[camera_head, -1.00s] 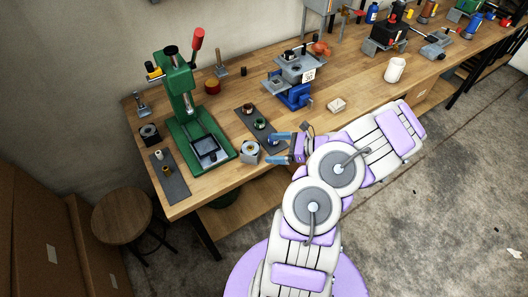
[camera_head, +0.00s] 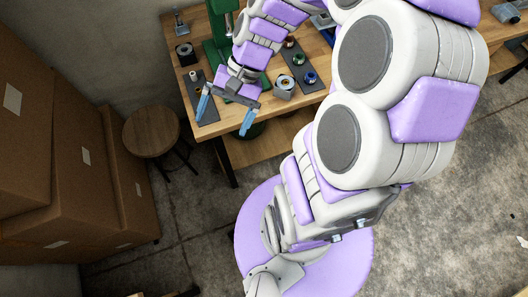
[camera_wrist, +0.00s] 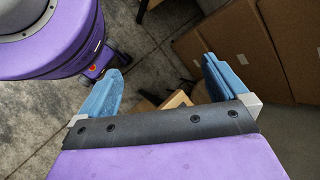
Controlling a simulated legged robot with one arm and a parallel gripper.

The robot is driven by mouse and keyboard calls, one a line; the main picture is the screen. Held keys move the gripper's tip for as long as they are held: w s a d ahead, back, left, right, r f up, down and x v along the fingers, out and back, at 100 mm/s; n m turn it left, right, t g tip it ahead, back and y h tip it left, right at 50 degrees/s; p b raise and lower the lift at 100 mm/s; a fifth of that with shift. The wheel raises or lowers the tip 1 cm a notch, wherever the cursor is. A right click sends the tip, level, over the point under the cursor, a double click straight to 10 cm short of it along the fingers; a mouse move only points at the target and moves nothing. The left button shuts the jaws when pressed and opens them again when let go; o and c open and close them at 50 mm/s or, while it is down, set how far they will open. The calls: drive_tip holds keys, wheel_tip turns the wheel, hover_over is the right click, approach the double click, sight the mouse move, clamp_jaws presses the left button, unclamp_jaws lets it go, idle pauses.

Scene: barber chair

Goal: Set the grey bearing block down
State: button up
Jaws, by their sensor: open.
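The grey bearing block (camera_head: 284,88), a silver block with a round bore, sits on the wooden bench (camera_head: 303,105) near its front edge, just right of my gripper in the head view. My gripper (camera_head: 226,115) is open with its blue fingers spread and nothing between them. It points down and forward over the bench's front edge, apart from the block. In the wrist view the open fingers (camera_wrist: 165,62) face the floor and cardboard boxes; the block is not seen there.
A dark block (camera_head: 186,54) and a grey mat (camera_head: 207,115) with small parts lie left of the green press (camera_head: 220,30), which my arm partly hides. A round stool (camera_head: 151,130) and cardboard boxes (camera_head: 40,130) stand left. Open concrete floor lies in front.

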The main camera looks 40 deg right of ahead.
drive_tip(key=s+d+r+n+h, duration=0.1)
drive_tip(key=s+n+h, duration=0.6)
drive_tip(key=s, duration=0.7)
drive_tip(key=shift+s+r+n, duration=0.15)
drive_tip(key=shift+r+n, duration=0.15)
drive_tip(key=shift+r, duration=0.55)
